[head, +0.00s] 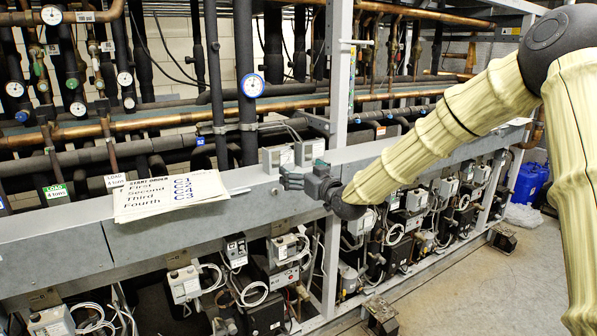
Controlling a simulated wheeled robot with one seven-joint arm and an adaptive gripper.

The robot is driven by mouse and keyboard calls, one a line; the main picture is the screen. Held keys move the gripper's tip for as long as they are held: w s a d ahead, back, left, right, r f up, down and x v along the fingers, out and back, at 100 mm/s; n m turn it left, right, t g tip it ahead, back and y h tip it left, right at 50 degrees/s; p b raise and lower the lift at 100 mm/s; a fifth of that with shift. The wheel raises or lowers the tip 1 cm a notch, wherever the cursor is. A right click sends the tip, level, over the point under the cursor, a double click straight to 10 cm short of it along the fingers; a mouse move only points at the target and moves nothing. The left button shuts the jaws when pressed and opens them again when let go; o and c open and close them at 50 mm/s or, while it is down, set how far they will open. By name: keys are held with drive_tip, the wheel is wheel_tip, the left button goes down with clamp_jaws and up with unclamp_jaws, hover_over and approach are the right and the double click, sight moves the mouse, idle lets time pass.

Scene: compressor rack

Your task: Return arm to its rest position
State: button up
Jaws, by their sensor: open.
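My gripper (290,179) is in the middle of the head view, at the end of my arm, which reaches in from the right. The arm is stretched out and bent at a dark joint at the upper right. The gripper points left and is open, with nothing seen between its fingers. It appears in front of the grey rail (245,190), just below two small grey boxes. I cannot tell whether it touches the rail.
A paper sign (170,196) with printed words lies on the rail to the left. Pipes with gauges (252,85) run behind. A grey upright post (340,70) stands close behind the gripper. Compressors with looped cables (250,285) sit below. Floor (465,290) is clear at the lower right.

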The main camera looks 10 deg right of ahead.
drive_tip(key=s+a+f+m+g+h, duration=0.1)
drive_tip(key=s+f+g, duration=0.2)
drive_tip(key=s+f, duration=0.7)
drive_tip(key=s+a+f+g+h, duration=0.15)
drive_tip(key=s+f, duration=0.25)
drive_tip(key=f, duration=1.2)
drive_tip(key=s+f+m+g, duration=0.1)
drive_tip(key=s+f+g, duration=0.45)
drive_tip(key=f, duration=0.75)
drive_tip(key=s+d+f+m+g+h, duration=0.1)
drive_tip(key=s+f+g, duration=0.1)
drive_tip(key=s+f, duration=0.65)
drive_tip(key=s+d+f+g+h, duration=0.1)
drive_tip(key=s+f, duration=0.3)
drive_tip(key=s, duration=0.9)
drive_tip(key=s+d+f+g, duration=0.1)
drive_tip(key=s+f+g, duration=0.1)
drive_tip(key=s, duration=0.8)
drive_tip(key=s+d+f+m+g+h, duration=0.1)
drive_tip(key=s+f+g, duration=0.1)
drive_tip(key=s, duration=0.8)
drive_tip(key=shift+s+d+f, duration=0.15)
drive_tip(key=shift+d+f, duration=0.15)
drive_tip(key=shift+d, duration=0.05)
